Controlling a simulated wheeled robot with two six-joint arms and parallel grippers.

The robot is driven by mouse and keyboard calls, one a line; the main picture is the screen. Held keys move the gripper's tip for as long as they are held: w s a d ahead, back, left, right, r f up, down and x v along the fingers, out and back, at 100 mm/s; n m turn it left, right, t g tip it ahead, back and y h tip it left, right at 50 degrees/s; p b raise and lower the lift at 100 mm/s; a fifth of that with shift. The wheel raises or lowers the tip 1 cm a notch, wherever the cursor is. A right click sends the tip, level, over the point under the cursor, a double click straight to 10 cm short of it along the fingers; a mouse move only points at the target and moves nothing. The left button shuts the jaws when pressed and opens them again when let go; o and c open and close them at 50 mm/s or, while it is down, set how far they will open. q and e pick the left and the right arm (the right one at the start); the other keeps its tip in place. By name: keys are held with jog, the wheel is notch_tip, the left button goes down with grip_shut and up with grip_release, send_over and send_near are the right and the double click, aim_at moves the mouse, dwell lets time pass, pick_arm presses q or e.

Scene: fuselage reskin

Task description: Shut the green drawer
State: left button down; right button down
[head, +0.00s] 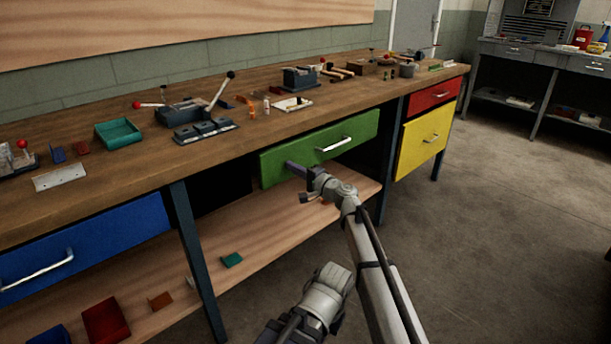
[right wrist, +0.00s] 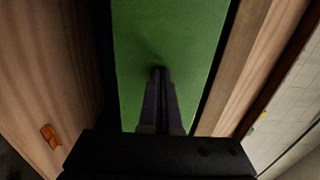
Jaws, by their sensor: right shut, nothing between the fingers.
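The green drawer (head: 300,157) is under the wooden bench top, with a silver bar handle (head: 333,144) on its front. Its front looks close to flush with the bench edge; I cannot tell whether a small gap is left. My right gripper (head: 290,165) is shut and empty, with its fingertips at the lower left part of the drawer front, left of the handle. In the right wrist view, the shut fingertips (right wrist: 158,70) meet the green face (right wrist: 185,40), apparently touching it.
A blue drawer (head: 90,245) is at the left; red (head: 432,96) and yellow (head: 424,140) drawers are at the right. A lower shelf (head: 255,262) holds small parts. Tools and a green tray (head: 119,134) stand on the bench. The floor at right is clear.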

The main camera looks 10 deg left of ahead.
jog(key=x, duration=0.3)
pick_arm(q)
jog(key=shift+d, duration=0.1)
pick_arm(e)
jog(key=shift+w+a+r, duration=0.1)
jog(key=shift+w, duration=0.1)
pick_arm(q)
jog(key=shift+d, duration=0.3)
pick_arm(e)
jog(key=v, duration=1.5)
